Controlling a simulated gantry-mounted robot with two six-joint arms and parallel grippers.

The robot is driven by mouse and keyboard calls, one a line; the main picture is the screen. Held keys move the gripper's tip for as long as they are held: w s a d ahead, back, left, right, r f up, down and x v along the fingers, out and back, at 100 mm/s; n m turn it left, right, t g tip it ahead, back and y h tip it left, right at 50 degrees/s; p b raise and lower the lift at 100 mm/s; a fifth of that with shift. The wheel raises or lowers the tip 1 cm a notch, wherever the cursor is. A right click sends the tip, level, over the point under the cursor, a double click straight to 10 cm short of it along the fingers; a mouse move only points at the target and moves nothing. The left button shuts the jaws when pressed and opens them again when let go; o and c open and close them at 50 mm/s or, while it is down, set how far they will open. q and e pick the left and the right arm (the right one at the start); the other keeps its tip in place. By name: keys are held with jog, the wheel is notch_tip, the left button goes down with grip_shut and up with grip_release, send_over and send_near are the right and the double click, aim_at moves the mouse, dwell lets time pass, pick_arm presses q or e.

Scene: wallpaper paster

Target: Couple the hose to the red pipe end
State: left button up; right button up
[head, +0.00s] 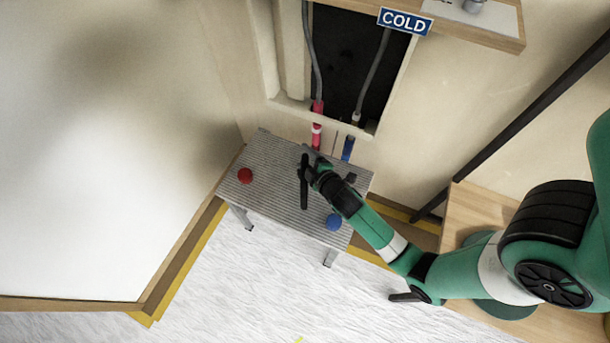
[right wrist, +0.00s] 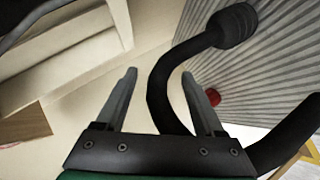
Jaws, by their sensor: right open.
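The red pipe end (head: 317,134) shows below the wall opening in the head view, in line with a grey pipe above it. A black hose (head: 304,190) lies over the ridged grey bench. In the right wrist view the hose (right wrist: 160,85) is bent and has a thick ribbed end (right wrist: 235,24). My right gripper (head: 314,173) is beside the hose. In the right wrist view its two fingers (right wrist: 158,73) are open, and the hose shows between them, apart from both; its lower part is hidden by the gripper base. My left gripper is not in view.
The ridged bench (head: 270,160) carries a red knob (head: 245,176) at left and a blue knob (head: 333,222) at right. A blue pipe end (head: 348,148) is right of the red one. A COLD sign (head: 405,21) and shelf are above. A white panel (head: 80,180) stands left.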

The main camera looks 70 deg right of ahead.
grip_shut()
jog(key=shift+r, duration=0.15)
dwell(1.2)
